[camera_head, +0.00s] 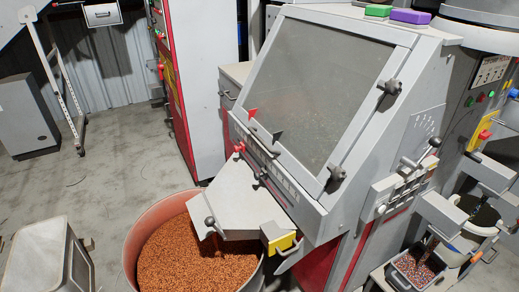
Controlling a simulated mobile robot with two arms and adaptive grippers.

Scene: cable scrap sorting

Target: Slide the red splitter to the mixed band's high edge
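The grey separator machine has a sloped window (325,80) with a dull grey-green surface behind it. On its lower front rail, a red knob (240,148) sits near the left end, with a red triangular pointer (252,112) above it on the window's lower left edge; these look like the red splitter. A dark pointer (277,136) and a dark knob (262,174) sit further right along the rail. The band edges on the deck cannot be made out behind the window. Neither of my grippers is in view.
A grey chute (235,207) with a ball-ended lever slopes over a round tub (140,235) of copper-coloured granules. A small bin (418,268) of mixed bits stands at lower right. A green block (378,10) and a purple block (410,16) lie on top. Floor at left is partly clear.

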